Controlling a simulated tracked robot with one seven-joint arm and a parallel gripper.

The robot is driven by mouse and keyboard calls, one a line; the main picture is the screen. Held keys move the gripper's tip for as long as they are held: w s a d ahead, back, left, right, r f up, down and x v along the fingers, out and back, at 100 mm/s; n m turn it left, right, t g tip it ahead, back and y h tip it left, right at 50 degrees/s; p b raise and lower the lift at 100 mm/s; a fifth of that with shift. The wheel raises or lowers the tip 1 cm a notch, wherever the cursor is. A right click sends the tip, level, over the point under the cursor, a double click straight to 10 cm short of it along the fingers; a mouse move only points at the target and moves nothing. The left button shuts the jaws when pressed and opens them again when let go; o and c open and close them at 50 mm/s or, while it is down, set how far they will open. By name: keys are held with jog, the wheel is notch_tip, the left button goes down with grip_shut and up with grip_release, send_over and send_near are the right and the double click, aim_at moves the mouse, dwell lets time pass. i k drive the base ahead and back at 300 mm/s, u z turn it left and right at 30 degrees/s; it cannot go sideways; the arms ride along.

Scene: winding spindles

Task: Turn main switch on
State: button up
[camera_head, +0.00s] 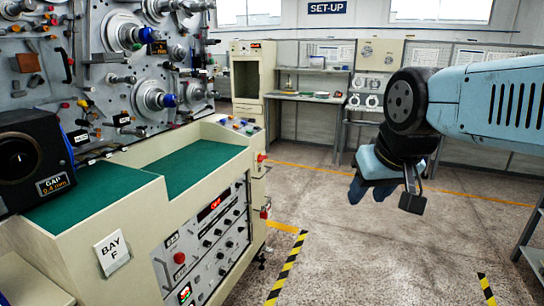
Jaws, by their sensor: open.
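A cream winding machine (110,215) marked BAY F stands on the left. Its sloping front panel (205,242) carries a red display, several black knobs and a red round knob (179,257). A small red-lit switch (184,292) sits low on the panel at the bottom of the view. I cannot read its label or tell for sure which control is the main switch. My gripper (385,195) hangs at the right over the floor, open and empty, well apart from the panel.
Green mats (195,160) cover the machine's top, with a black gap gauge (30,160) at left. Spindles (125,35) fill the board behind. Striped floor tape (287,268) runs beside the machine. Floor between machine and gripper is clear. A shelf edge (533,245) stands far right.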

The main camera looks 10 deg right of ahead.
aim_at(261, 159)
jog(key=z, duration=0.15)
jog(key=i, duration=1.2)
jog(key=u, duration=0.4)
jog(key=i, duration=1.15)
jog(key=u, duration=0.45)
